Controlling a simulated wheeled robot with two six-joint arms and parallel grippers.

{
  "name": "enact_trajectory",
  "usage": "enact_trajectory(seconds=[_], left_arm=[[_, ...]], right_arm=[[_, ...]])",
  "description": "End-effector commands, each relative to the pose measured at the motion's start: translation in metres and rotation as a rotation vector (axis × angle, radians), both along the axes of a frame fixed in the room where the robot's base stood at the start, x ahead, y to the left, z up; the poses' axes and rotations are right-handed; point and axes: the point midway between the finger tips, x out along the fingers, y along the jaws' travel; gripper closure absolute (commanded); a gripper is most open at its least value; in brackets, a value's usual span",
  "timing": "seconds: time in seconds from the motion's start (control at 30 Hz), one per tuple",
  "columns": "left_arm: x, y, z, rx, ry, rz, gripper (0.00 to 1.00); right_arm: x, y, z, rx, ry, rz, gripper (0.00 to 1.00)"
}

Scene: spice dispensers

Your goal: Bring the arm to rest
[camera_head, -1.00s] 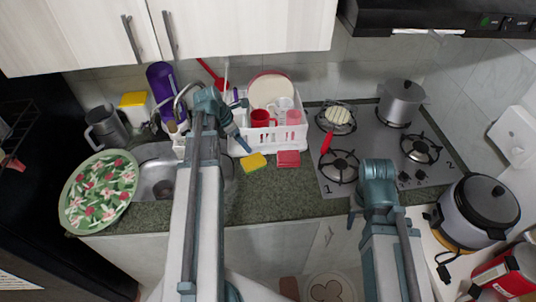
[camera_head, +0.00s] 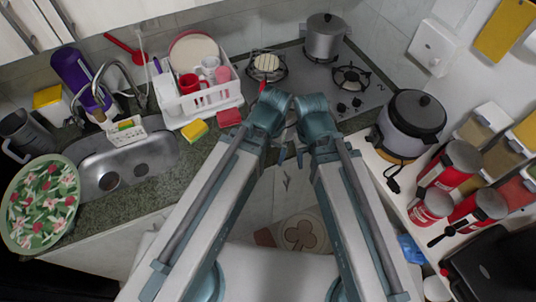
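My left arm comes up from the bottom centre-left, and its wrist ends near the counter's front edge. My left gripper (camera_head: 286,182) seems to hang below the wrist; only a small part shows and its fingers are not clear. My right arm stands beside it, with its wrist next to the left one. I see nothing held by either arm. Spice dispensers (camera_head: 489,124) stand on the right side, away from both arms.
A dish rack (camera_head: 200,104) and sink (camera_head: 115,170) are at the left. A stove (camera_head: 318,82) is behind the wrists. A rice cooker (camera_head: 412,120) and red cans (camera_head: 452,163) stand on the right counter.

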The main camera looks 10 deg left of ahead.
Motion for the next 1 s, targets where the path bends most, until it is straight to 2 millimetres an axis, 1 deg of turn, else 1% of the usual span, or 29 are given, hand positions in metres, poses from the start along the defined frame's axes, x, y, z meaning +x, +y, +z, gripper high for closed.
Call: enact_trajectory(seconds=[0.03, 0.13, 0.43, 0.57, 0.7, 0.77, 0.83, 1.0], left_arm=[[-0.004, -0.004, 0.0, 0.009, 0.004, -0.048, 0.0], [-0.007, -0.006, 0.0, 0.015, 0.008, -0.092, 0.0], [-0.006, -0.006, -0.002, 0.015, 0.009, -0.095, 0.0], [-0.006, -0.006, -0.018, 0.015, 0.009, -0.094, 0.0], [-0.006, -0.006, -0.045, 0.015, 0.009, -0.094, 0.0], [-0.006, -0.006, -0.054, 0.015, 0.009, -0.094, 0.0], [-0.006, -0.006, -0.057, 0.015, 0.009, -0.094, 0.0], [-0.006, -0.006, -0.053, 0.015, 0.009, -0.094, 0.0]], right_arm=[[0.0, 0.0, 0.0, 0.0, 0.0, 0.0, 0.5], [0.0, 0.0, 0.0, 0.0, 0.0, 0.0, 0.5], [0.0, 0.0, -0.002, 0.0, 0.0, 0.0, 0.5], [0.0, 0.0, -0.018, 0.0, 0.0, 0.0, 0.5], [0.0, 0.0, -0.046, 0.0, 0.0, 0.001, 0.5], [0.0, 0.0, -0.055, -0.001, 0.0, 0.002, 0.5], [0.0, 0.0, -0.058, -0.001, 0.0, 0.002, 0.5], [0.0, 0.0, -0.054, -0.001, 0.0, 0.002, 0.5]])
